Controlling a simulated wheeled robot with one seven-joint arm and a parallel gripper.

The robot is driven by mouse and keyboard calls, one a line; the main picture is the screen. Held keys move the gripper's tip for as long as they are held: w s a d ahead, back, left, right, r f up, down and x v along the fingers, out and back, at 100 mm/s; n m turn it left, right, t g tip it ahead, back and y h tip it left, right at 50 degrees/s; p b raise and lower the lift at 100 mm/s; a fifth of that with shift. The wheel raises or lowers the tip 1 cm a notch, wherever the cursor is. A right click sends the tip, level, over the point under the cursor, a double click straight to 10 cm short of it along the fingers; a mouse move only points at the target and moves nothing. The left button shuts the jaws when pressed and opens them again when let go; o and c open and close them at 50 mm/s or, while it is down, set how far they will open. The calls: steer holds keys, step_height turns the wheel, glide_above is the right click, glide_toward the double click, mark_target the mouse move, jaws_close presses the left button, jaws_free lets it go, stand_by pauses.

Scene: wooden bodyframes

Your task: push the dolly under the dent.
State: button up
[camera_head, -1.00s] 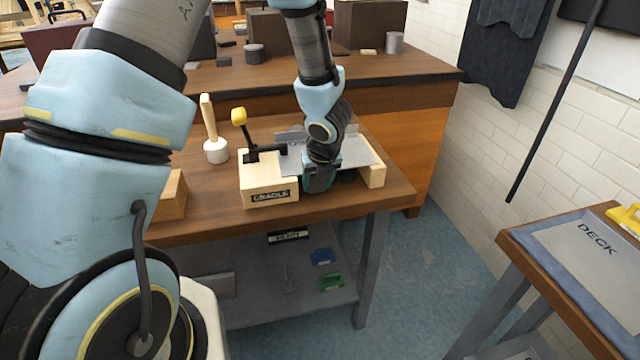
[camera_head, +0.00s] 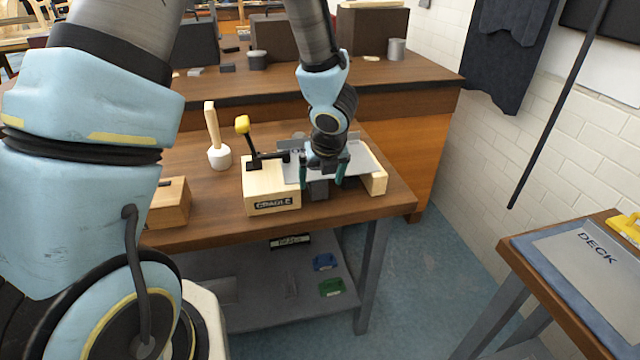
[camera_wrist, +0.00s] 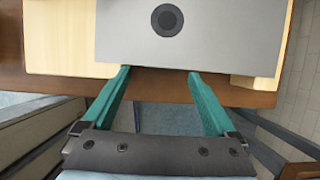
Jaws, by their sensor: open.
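A grey sheet-metal panel (camera_head: 356,160) lies across a pale wooden cradle (camera_head: 262,186) on the brown bench. The dent (camera_wrist: 168,19), a dark round mark, shows on the panel in the wrist view. A dark grey block (camera_head: 318,190), apparently the dolly, sits low at the panel's front edge in the head view; how far it reaches under the panel is hidden. My gripper (camera_head: 321,184) is open, with one teal finger on each side of the block in that view. In the wrist view its fingertips (camera_wrist: 158,72) are at the panel's front edge, and no dolly shows between them.
A lever with a yellow knob (camera_head: 242,125) stands on the cradle. A mallet (camera_head: 219,156) and a wooden block (camera_head: 168,204) are to the left. The right cradle support (camera_head: 373,178) stands near the bench's edge. A side table marked DECK (camera_head: 560,255) is at right.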

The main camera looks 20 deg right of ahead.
steer(key=p+v, duration=0.1)
steer(key=v, duration=0.4)
steer(key=shift+s+r, duration=0.1)
steer(key=shift+r, duration=0.2)
steer(key=w+a+r+m+h, duration=0.1)
steer(key=w+a+r+m, duration=0.25)
steer(key=m, duration=0.45)
steer(key=w+a+r+m+h, duration=0.2)
steer(key=a+m, duration=0.3)
steer(key=m, duration=0.3)
steer(key=s+a+m+g+y, duration=0.1)
steer(key=s+a+m, duration=0.1)
steer(key=a+m, duration=0.4)
steer(key=s+a+r+m+g+y, duration=0.1)
steer(key=s+a+m, duration=0.2)
steer(key=a+m, duration=0.4)
steer(key=s+a+m+g+y, duration=0.1)
steer(key=s+a+m, duration=0.1)
steer(key=a+m, duration=0.4)
steer(key=shift+s+a+r+m, duration=0.15)
steer(key=shift+s+a+m, duration=0.2)
steer(key=shift+a, duration=0.4)
